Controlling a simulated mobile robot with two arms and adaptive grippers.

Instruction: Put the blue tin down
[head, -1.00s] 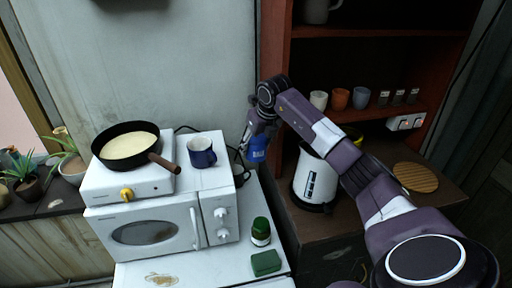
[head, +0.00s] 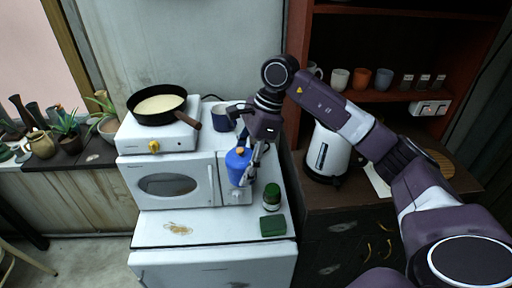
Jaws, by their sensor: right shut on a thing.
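The blue tin (head: 238,168), with an orange knob on top, is upright in front of the right end of the microwave. My right gripper (head: 252,166) is shut on it from the right side. The tin covers part of the microwave's control panel. It appears held above the white top (head: 205,232), but its exact height is hard to tell. My left gripper is not in view.
A jar with a green lid (head: 272,197) and a green block (head: 272,226) stand on the white top, right of the tin. The front left of the white top is clear.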

